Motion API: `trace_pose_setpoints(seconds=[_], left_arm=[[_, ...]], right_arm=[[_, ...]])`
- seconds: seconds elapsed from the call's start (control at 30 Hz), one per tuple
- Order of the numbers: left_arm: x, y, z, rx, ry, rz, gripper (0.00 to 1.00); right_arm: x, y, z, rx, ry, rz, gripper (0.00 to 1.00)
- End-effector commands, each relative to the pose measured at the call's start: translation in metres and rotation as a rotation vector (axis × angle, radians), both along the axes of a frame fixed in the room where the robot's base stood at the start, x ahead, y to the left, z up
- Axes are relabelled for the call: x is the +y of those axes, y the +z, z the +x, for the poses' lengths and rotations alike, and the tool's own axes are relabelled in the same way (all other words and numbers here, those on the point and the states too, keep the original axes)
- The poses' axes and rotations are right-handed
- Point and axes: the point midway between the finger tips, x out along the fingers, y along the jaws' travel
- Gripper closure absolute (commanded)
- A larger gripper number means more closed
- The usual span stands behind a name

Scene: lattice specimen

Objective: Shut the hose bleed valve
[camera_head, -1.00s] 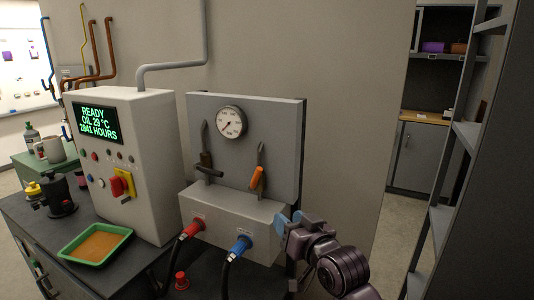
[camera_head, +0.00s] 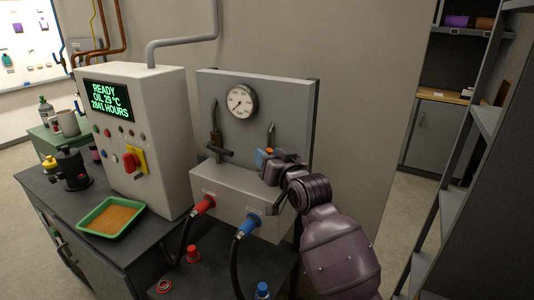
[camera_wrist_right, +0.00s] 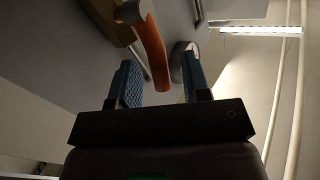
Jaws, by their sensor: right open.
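The valve panel (camera_head: 290,95) carries two valves; I cannot read which is the bleed valve. The valve with an orange lever (camera_head: 269,150) is on the right, mostly hidden behind my right gripper (camera_head: 264,160). In the right wrist view the orange lever (camera_wrist_right: 153,52) hangs between the two blue-padded fingers of my right gripper (camera_wrist_right: 161,84), with gaps on both sides. The gripper is open and holds nothing. The valve with a dark T-shaped handle (camera_head: 219,151) is on the left, its handle lying roughly crosswise. My left gripper is out of view.
A round gauge (camera_head: 242,101) sits above the valves. Below, a red hose coupling (camera_head: 203,205) and a blue one (camera_head: 249,222) plug into the grey block (camera_head: 228,185). A control box (camera_head: 150,115) and a green tray (camera_head: 90,232) stand left. A shelf rack (camera_head: 455,170) stands right.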

Motion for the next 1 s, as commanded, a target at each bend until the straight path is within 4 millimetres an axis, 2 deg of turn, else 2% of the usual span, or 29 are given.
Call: trace_pose_setpoints(seconds=[0.2, 0.47, 0.5, 0.77, 1.0], left_arm=[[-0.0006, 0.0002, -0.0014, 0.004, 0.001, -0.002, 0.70], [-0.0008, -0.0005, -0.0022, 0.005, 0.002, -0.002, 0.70], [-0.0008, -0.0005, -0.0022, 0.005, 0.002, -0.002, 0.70], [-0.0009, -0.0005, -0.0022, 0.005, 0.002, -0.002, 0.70], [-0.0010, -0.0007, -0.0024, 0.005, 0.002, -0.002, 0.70]], right_arm=[[0.0049, 0.0004, 0.0103, -0.001, 0.000, 0.000, 0.57], [0.0053, -0.0002, 0.0110, 0.000, 0.000, 0.001, 0.57], [0.0053, -0.0002, 0.0110, 0.000, 0.000, 0.000, 0.58], [0.0052, -0.0002, 0.0109, 0.000, 0.000, 0.001, 0.98], [0.0052, -0.0003, 0.0108, 0.000, 0.000, 0.001, 1.00]])
